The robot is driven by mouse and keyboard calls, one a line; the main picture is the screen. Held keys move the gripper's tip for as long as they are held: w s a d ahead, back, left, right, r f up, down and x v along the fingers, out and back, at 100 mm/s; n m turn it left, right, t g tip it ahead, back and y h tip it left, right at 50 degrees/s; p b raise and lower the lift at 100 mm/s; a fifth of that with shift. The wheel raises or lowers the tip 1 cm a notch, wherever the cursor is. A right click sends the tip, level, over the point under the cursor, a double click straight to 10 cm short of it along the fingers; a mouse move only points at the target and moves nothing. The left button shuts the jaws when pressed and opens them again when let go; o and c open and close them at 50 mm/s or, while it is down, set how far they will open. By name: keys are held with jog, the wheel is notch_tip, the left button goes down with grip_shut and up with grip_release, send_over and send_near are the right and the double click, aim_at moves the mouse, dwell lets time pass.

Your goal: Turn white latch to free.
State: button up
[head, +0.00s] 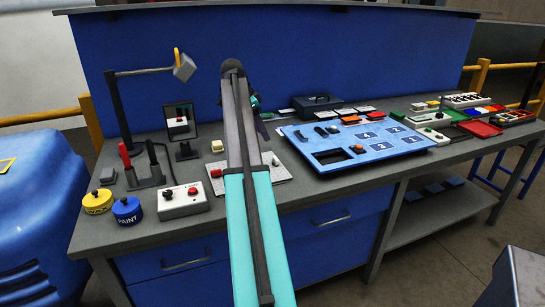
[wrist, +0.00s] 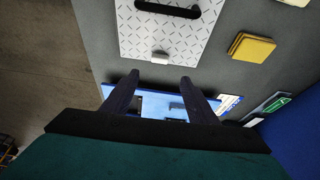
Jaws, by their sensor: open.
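A pale plate with a diamond pattern (wrist: 190,40) lies on the grey bench in the wrist view, with a black handle (wrist: 168,9) at the picture's top. A small white piece (wrist: 160,56) at the plate's near edge may be the white latch; its setting cannot be read. In the head view the plate (head: 278,176) is partly hidden by my arm. My gripper (wrist: 158,84) is open, its two dark fingers apart and short of the white piece in the picture. I see nothing held. In the head view my gripper is mostly hidden behind my arm.
A yellow block (wrist: 251,47) lies right of the plate. A blue-edged thing (wrist: 150,104) shows between and below my fingers. In the head view a blue numbered board (head: 400,150) lies to the right, and a control box (head: 183,203) and paint tins (head: 127,210) to the left.

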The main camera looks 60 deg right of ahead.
aim_at(275, 158)
jog(key=p+x, duration=0.2)
jog(key=x, duration=1.1)
jog(key=shift+s+d+f, duration=0.15)
jog(key=shift+f, duration=0.15)
jog(key=c, duration=1.1)
